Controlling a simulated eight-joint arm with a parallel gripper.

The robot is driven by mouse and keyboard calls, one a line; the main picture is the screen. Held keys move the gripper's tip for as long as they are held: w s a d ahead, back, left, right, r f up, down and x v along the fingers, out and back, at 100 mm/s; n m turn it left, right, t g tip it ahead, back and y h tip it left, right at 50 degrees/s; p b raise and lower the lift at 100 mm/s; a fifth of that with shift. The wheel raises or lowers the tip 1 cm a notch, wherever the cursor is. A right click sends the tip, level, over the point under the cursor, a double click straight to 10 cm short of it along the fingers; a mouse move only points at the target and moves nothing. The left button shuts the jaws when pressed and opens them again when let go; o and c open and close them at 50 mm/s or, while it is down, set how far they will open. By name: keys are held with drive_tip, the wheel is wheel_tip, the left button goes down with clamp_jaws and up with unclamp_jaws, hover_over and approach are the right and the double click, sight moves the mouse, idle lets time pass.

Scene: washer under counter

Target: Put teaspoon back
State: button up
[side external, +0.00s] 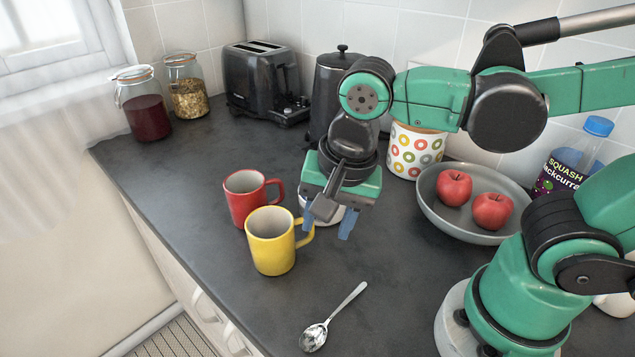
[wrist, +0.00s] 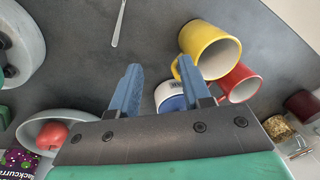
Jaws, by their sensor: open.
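A silver teaspoon (side external: 313,338) lies on the dark counter near its front edge, its handle pointing up and right. In the wrist view only its handle (wrist: 119,22) shows, at the top; the bowl is out of frame. My gripper (side external: 327,222) is open and empty, pointing down above the counter, behind the spoon and right of the mugs. In the wrist view its two blue fingers (wrist: 159,66) are apart with nothing held between them. A small white round container with a blue part (wrist: 170,95) shows beyond the fingers; the gripper mostly hides it in the side view.
A yellow mug (side external: 271,243) and a red mug (side external: 246,202) stand left of my gripper. A grey bowl (side external: 455,222) with two apples is to the right, near a spotted canister (side external: 413,157). A toaster (side external: 262,82), kettle and two jars stand behind. Counter around the spoon is clear.

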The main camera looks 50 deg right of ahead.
drive_tip(key=w+d+r+n+t, duration=0.1)
drive_tip(key=w+d+n+t, duration=0.3)
drive_tip(key=d+n, duration=0.4)
drive_tip(key=n+t, duration=0.1)
drive_tip(key=n, duration=0.2)
drive_tip(key=shift+r, duration=0.15)
drive_tip(key=shift+w, duration=0.1)
idle(0.5)
